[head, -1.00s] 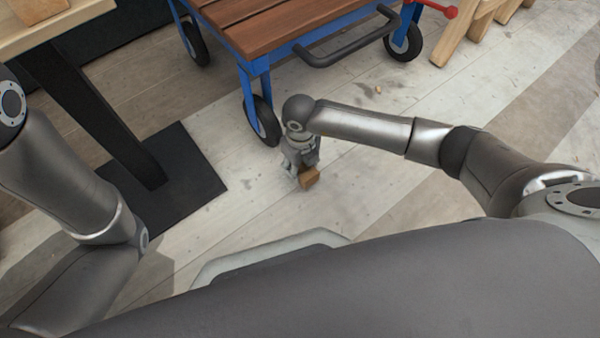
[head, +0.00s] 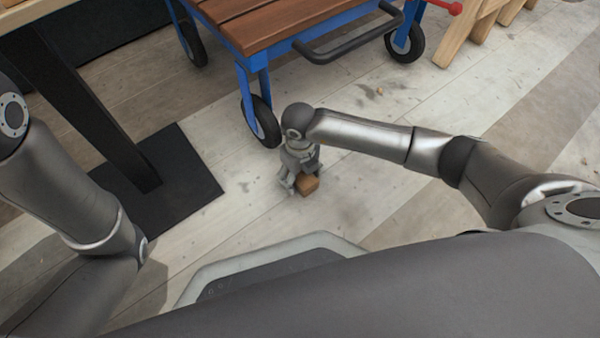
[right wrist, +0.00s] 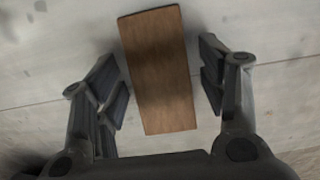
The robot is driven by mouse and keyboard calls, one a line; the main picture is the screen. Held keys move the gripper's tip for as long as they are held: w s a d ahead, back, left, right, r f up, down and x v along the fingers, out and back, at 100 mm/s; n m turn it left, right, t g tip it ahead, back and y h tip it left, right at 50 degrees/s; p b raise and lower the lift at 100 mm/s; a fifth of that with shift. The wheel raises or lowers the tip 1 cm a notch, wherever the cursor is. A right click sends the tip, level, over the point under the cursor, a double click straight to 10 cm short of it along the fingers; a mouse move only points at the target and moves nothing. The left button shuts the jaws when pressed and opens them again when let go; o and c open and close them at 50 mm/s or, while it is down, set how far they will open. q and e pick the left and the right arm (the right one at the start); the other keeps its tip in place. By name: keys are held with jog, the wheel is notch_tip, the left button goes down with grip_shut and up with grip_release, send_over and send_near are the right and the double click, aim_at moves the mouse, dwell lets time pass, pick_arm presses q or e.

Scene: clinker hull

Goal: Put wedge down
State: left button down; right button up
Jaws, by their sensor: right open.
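The wedge (head: 308,185) is a small brown wooden block near the middle of the head view, low at the floor. In the right wrist view the wedge (right wrist: 158,70) lies between the two fingers, with a gap on each side. My right gripper (head: 296,186) points down at it and is open; its fingers also show in the right wrist view (right wrist: 165,90). The wedge appears to rest on the floor. My left arm is at the left of the head view, but its gripper is not in view.
A cart (head: 262,32) with a wooden top, blue frame and black wheels stands just behind the right gripper. A dark table leg on a black base plate (head: 190,170) is to the left. Wooden trestle legs (head: 462,35) stand at the upper right. Pale plank floor (head: 400,110) is clear to the right.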

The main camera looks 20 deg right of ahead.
aim_at(300, 175)
notch_tip(300, 175, up, 12)
jog(key=p, duration=0.9)
jog(key=shift+r+p, duration=0.15)
jog(key=shift+p, duration=0.15)
